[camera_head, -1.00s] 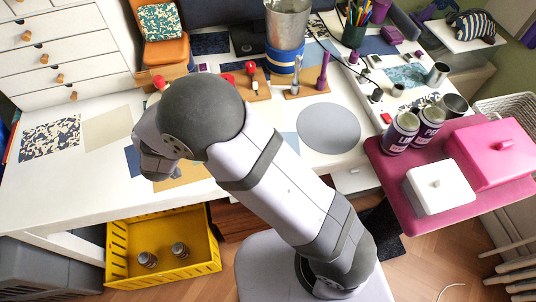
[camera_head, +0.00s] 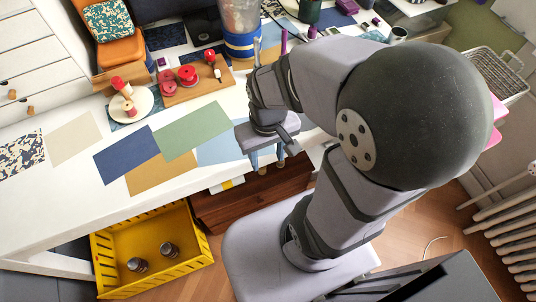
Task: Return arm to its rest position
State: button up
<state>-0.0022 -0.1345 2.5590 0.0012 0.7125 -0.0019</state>
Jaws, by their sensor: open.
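My gripper (camera_head: 267,163) points down over the front edge of the white desk. Its two fingers are apart and nothing shows between them. My arm is folded, with its large dark elbow raised at the right of the view, hiding the right part of the desk and most of the pink surface (camera_head: 496,122).
Coloured sheets, including a green one (camera_head: 192,130) and a blue one (camera_head: 126,154), lie on the desk (camera_head: 60,205). A wooden board (camera_head: 196,84) holds red-topped things. A yellow crate (camera_head: 105,262) with two jars stands on the floor. A brown wooden box (camera_head: 250,202) is below the desk edge.

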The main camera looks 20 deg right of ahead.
jog(key=shift+s+d, duration=0.1)
notch_tip(320, 180, up, 12)
jog(key=p, duration=1.1)
jog(key=shift+f+p, duration=0.2)
jog(key=shift+p, duration=0.1)
jog(key=shift+f, duration=0.1)
